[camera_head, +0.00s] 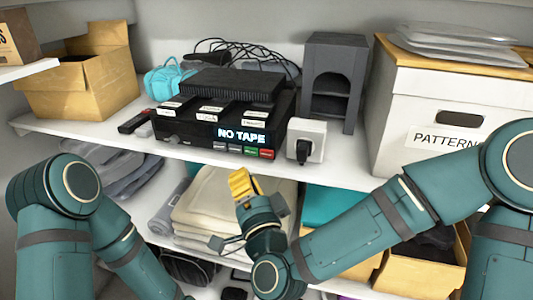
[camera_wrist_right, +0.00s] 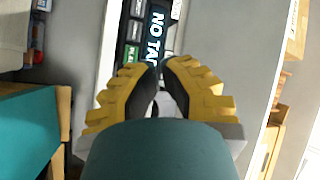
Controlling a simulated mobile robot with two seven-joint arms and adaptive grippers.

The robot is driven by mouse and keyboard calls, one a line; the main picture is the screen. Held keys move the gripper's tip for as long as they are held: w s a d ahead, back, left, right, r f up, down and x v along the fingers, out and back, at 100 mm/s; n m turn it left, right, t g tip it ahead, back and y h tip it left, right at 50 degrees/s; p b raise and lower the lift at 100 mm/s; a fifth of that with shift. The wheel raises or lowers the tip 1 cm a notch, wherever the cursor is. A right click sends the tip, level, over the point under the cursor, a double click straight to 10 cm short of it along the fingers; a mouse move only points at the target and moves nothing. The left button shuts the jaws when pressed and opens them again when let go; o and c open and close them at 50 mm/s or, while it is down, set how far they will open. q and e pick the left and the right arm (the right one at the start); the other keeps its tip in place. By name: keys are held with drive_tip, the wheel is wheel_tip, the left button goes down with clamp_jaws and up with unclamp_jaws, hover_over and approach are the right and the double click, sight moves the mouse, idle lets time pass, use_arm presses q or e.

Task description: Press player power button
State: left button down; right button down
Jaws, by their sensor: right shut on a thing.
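The black player (camera_head: 187,131) sits on the upper shelf, its display reading NO TAPE. A row of small buttons lies below the display, including a green one (camera_head: 250,151) and a red one (camera_head: 267,154). I cannot read which is the power button. In the right wrist view the player (camera_wrist_right: 127,35) shows turned on its side beyond the fingers. My right gripper (camera_head: 241,182) is in front of and below the shelf edge, apart from the player. Its yellow fingers (camera_wrist_right: 161,70) are closed together; what they hold cannot be made out. My left gripper is out of view.
A white box with a black plug (camera_head: 318,135) stands just right of the player, before a dark grey stand (camera_head: 352,70). A remote (camera_head: 133,122) lies left. A white PATTERN box (camera_head: 400,120) fills the right. Folded cloth (camera_head: 215,205) lies on the shelf below.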

approach(254, 144)
drive_tip(key=w+a+r, duration=0.1)
drive_tip(key=w+a, duration=0.2)
drive_tip(key=shift+w+d+r+p, duration=0.15)
drive_tip(key=shift+w+d+p, duration=0.15)
drive_tip(key=shift+w, duration=0.25)
drive_tip(key=c, duration=1.7)
unclamp_jaws()
drive_tip(key=shift+w, duration=0.1)
clamp_jaws()
drive_tip(key=shift+w, duration=0.3)
drive_tip(key=shift+w+d+b, duration=0.2)
drive_tip(key=shift+w+b, duration=0.2)
drive_tip(key=shift+s, duration=0.1)
drive_tip(key=shift+s+a+b, duration=0.25)
drive_tip(key=shift+s+b, duration=0.1)
drive_tip(key=shift+s, duration=0.35)
